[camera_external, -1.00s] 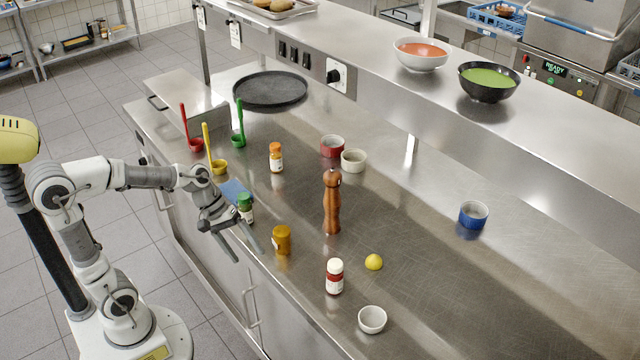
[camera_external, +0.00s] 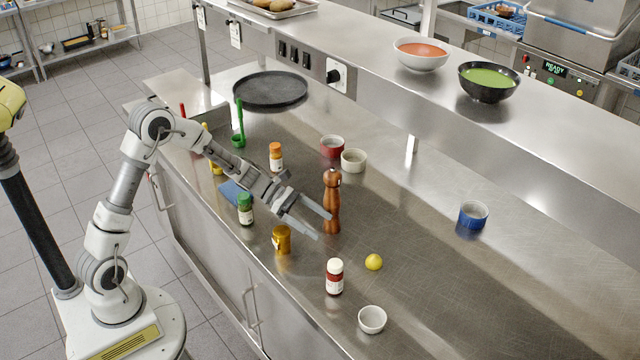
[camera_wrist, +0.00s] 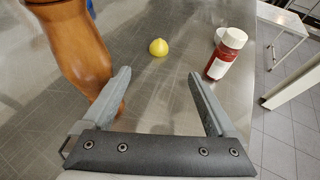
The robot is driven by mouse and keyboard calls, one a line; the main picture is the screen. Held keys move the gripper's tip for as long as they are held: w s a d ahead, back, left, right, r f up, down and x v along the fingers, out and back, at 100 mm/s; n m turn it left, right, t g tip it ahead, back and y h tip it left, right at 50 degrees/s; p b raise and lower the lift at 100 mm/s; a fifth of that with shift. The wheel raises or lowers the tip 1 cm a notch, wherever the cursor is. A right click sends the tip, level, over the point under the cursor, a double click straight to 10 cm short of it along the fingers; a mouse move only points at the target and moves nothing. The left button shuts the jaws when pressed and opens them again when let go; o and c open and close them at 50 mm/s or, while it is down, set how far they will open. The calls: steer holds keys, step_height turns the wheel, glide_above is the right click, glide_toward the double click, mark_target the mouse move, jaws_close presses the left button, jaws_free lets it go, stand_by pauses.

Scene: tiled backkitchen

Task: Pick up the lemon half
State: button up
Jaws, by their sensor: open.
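The lemon half (camera_external: 373,262) is a small yellow dome on the steel counter, to the right of the wooden pepper mill (camera_external: 332,203) and the white-capped red bottle (camera_external: 335,276). My gripper (camera_external: 324,226) is open and empty, above the counter close to the pepper mill, and left of the lemon half. In the wrist view the lemon half (camera_wrist: 158,47) lies ahead, beyond and between the open fingers of my gripper (camera_wrist: 160,85). No object is between the fingers.
The pepper mill (camera_wrist: 75,45) stands close by my left finger in the wrist view, with the red bottle (camera_wrist: 226,54) ahead right. A mustard-coloured jar (camera_external: 282,240), green-capped bottle (camera_external: 245,209) and white ramekin (camera_external: 372,319) stand nearby. The counter right of the lemon half is clear.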

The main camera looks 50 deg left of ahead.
glide_toward(369, 257)
steer(key=x, duration=0.4)
steer(key=shift+d+b, duration=0.15)
steer(key=shift+b, duration=0.25)
steer(key=x, duration=0.5)
steer(key=shift+f, duration=0.25)
jaws_close()
steer(key=shift+r, duration=0.1)
